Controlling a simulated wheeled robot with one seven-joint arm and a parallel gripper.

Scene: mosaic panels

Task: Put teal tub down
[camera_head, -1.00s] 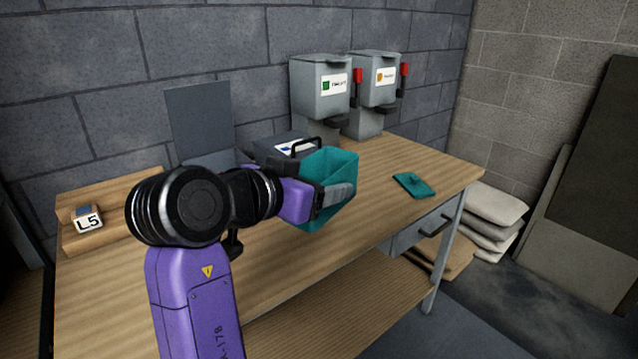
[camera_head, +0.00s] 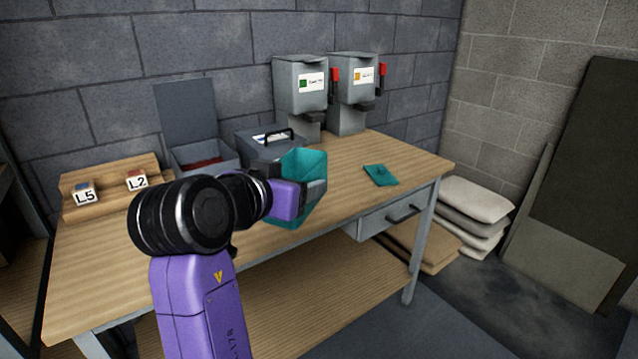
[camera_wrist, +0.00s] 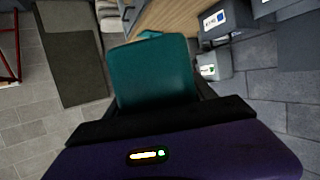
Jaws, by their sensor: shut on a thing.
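The teal tub (camera_head: 310,166) is in the head view, near the middle of the workbench. My gripper (camera_head: 312,190) is shut on it, with a finger across its right side. The tub's top opening faces up and it looks slightly tilted. It also fills the middle of the wrist view (camera_wrist: 155,72), between my fingers. A flat teal lid (camera_head: 381,175) lies on the bench to the right of the tub.
The wooden workbench (camera_head: 345,205) is clear around the lid. Two grey dispensers (camera_head: 301,85) with red levers stand at the back. A handled grey box (camera_head: 262,143) and an open grey box (camera_head: 200,157) stand behind my arm. A wooden rack (camera_head: 110,190) with L5 and L2 tags is at left.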

